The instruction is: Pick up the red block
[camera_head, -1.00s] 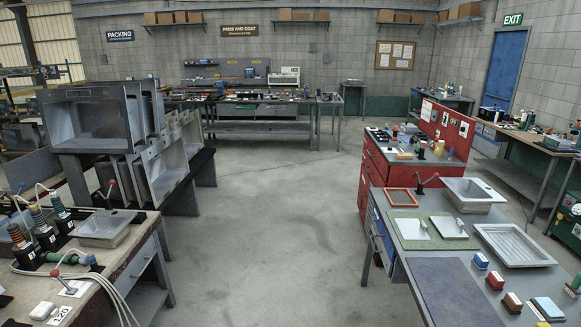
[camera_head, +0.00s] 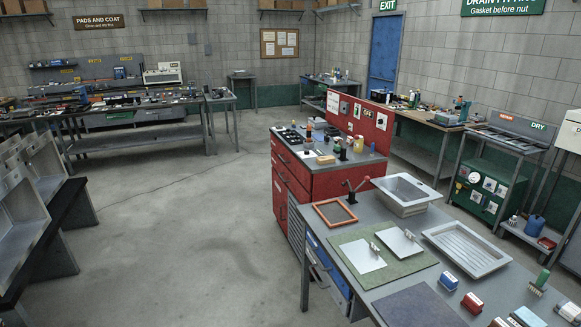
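A small red block (camera_head: 472,305) with a pale lettered face sits on the grey workbench (camera_head: 400,233) at the lower right. It stands just right of the dark blue-grey mat (camera_head: 418,308). A similar blue block (camera_head: 448,281) stands behind it to the left, and a brownish block (camera_head: 499,323) is partly cut off by the bottom edge in front of it. Neither of my grippers shows in the head view.
The workbench also holds a steel sink basin (camera_head: 403,196), a ribbed tray (camera_head: 467,250), a green mat (camera_head: 381,266), an orange-red frame (camera_head: 335,213) and a green brush (camera_head: 540,281). A red cabinet (camera_head: 318,182) adjoins it behind. The floor left of the bench is clear.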

